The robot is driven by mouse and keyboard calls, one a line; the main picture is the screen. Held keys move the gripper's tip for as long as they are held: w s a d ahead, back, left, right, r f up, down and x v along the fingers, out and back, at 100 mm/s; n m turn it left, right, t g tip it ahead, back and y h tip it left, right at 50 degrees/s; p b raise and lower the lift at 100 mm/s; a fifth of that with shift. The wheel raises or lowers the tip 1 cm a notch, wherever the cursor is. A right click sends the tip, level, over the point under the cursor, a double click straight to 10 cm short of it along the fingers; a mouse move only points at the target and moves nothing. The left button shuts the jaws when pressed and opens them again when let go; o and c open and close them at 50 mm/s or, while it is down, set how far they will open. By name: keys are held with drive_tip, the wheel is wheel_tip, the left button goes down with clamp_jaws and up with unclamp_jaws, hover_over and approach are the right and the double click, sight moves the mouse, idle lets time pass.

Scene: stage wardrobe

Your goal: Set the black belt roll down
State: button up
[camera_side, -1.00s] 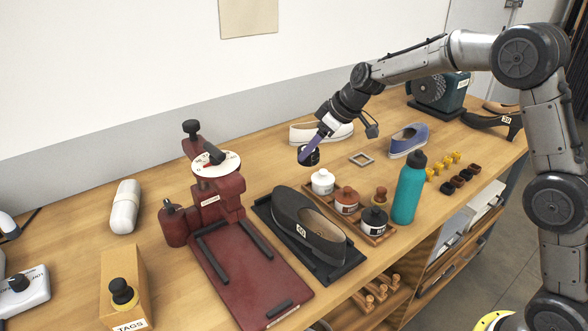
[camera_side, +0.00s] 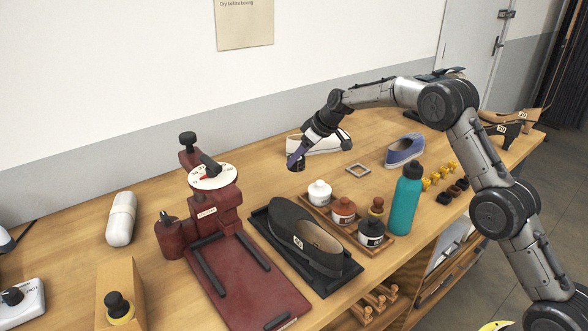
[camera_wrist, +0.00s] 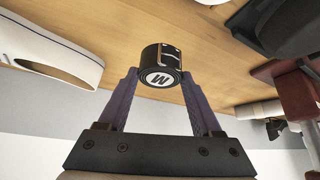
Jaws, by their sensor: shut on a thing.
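The black belt roll (camera_wrist: 160,66) is between my gripper's two purple fingers (camera_wrist: 161,78) in the wrist view, its round end with a white "M" label facing the camera. In the side view the roll (camera_side: 296,164) sits at the lower end of my gripper (camera_side: 298,157), which is tilted and shut on it. The roll is low over the wooden bench, left of the square metal frame and in front of the white shoe. Whether its underside touches the bench, I cannot tell.
A white shoe (camera_side: 322,143) is close behind the roll. The square frame (camera_side: 357,170) lies to the right, and a tray with a white jar (camera_side: 319,192) stands in front. A dark red press (camera_side: 212,215) stands to the left. Bare bench surrounds the roll.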

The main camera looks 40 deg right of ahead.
sight(294, 167)
drive_tip(key=shift+w+f, duration=1.2)
drive_tip(key=shift+f, duration=1.65)
drive_tip(key=shift+f, duration=0.15)
drive_tip(key=o, duration=1.4)
drive_tip(key=shift+o, duration=0.2)
drive_tip(key=shift+d+r, duration=0.1)
drive_tip(key=shift+r, duration=0.1)
drive_tip(key=v, duration=1.2)
